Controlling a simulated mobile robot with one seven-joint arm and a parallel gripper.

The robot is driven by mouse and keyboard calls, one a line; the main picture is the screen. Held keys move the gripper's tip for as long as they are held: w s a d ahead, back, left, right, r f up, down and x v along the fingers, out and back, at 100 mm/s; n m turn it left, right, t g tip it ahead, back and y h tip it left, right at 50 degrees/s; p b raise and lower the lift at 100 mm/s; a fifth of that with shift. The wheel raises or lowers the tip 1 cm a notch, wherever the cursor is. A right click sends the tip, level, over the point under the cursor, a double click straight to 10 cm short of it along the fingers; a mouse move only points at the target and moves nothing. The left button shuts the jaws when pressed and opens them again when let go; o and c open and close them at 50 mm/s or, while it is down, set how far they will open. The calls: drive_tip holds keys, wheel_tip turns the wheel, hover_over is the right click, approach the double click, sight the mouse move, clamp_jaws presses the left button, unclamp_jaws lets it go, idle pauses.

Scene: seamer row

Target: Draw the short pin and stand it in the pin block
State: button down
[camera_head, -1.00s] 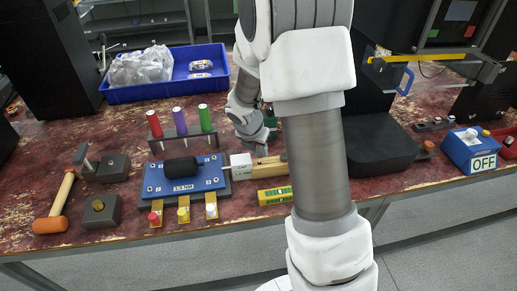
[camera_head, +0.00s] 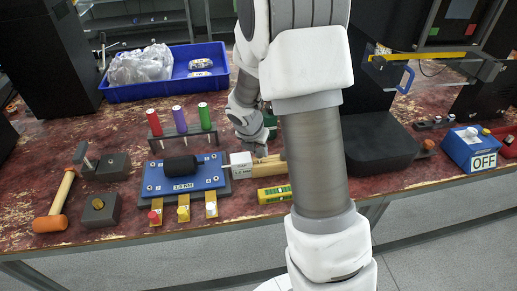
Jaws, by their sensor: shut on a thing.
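My gripper (camera_head: 259,150) is partly in view just left of my large forearm, low over the table behind the white labelled block (camera_head: 241,165). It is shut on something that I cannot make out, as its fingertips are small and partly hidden. A thin metal pin (camera_head: 85,159) stands tilted at the left, beside a dark grey block (camera_head: 113,167). A second dark block (camera_head: 99,209) with a brass top stands in front of it. I cannot tell which of these is the pin block, or whether that pin is the short one.
A blue fixture plate (camera_head: 208,172) carries a black cylinder, with brass tabs and coloured knobs in front. A rack (camera_head: 184,137) holds red, purple and green handles.

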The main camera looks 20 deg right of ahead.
drive_tip(key=shift+f+b, duration=0.8)
drive_tip(key=shift+f, duration=0.45)
drive_tip(key=c, duration=0.6)
unclamp_jaws()
drive_tip(key=shift+o, duration=0.4)
drive_tip(key=shift+r, duration=0.1)
drive_tip(key=shift+a, duration=0.1)
drive_tip(key=shift+w+a, duration=0.1)
drive_tip(key=p+v, duration=0.6)
drive_tip(key=v, duration=1.1)
drive_tip(key=shift+s+d+r, duration=0.15)
drive_tip(key=shift+s+d, duration=0.1)
drive_tip(key=shift+s, duration=0.05)
drive_tip(key=shift+r, duration=0.1)
